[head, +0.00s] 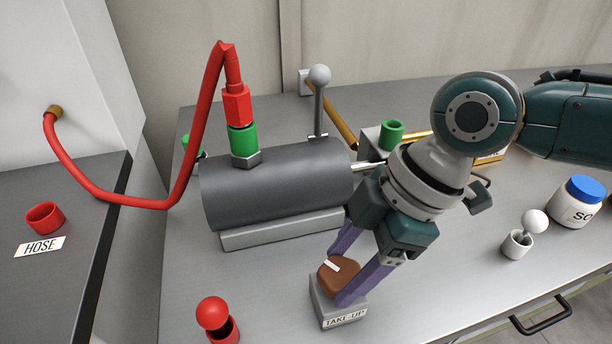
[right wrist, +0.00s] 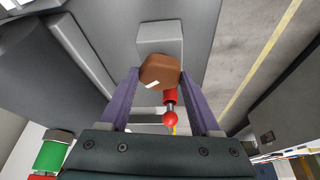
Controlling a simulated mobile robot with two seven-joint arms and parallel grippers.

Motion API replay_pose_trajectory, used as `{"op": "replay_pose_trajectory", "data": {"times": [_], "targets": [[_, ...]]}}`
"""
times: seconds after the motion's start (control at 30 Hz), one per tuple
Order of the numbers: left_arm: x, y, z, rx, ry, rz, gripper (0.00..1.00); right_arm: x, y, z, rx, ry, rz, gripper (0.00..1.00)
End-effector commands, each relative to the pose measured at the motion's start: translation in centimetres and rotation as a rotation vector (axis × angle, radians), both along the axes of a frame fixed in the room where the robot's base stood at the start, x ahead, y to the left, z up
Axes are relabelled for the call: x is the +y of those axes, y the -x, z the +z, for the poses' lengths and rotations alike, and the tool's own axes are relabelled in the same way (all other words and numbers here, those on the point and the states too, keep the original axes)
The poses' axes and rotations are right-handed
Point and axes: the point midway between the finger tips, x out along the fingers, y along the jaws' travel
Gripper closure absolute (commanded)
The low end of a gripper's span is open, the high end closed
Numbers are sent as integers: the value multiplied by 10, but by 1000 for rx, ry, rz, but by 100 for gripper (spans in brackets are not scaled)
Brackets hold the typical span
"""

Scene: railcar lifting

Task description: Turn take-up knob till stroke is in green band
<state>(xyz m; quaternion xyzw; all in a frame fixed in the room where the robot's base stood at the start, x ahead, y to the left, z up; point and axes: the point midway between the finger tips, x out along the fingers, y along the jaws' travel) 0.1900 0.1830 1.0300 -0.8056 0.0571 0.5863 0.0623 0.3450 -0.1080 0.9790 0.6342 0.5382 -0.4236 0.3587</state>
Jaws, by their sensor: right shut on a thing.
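The take-up knob (head: 338,277) is brown with a white mark on top and sits on a grey block labelled TAKE-UP (head: 345,318). My right gripper (head: 346,268) reaches down over it with its purple fingers on either side, shut on the knob. In the right wrist view the knob (right wrist: 160,71) lies between the fingertips. The dark grey cylinder (head: 277,182) lies on its grey base behind the knob, with a rod (head: 367,166) coming from its right end. My arm hides part of the area past the rod, and I see no green band. My left gripper is not in view.
A red hose (head: 190,160) loops from the wall to the green fitting (head: 243,141) on the cylinder. A red-ball part in a red cup (head: 213,314) stands left of the knob. A white-ball part (head: 535,222) and a blue-capped jar (head: 580,200) stand at right.

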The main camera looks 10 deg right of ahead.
Motion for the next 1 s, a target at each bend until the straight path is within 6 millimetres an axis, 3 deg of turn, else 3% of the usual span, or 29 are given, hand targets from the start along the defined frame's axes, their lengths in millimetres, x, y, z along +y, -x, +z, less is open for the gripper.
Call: {"op": "replay_pose_trajectory", "data": {"times": [0.03, 0.2, 1.0], "targets": [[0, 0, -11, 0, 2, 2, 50, 0, -1, -6, -2, -1, 43, 92], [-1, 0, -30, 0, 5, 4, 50, 0, -2, -5, -2, 0, 204, 92], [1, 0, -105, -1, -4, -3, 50, 2, -6, -5, -2, 1, 966, 92]]}}
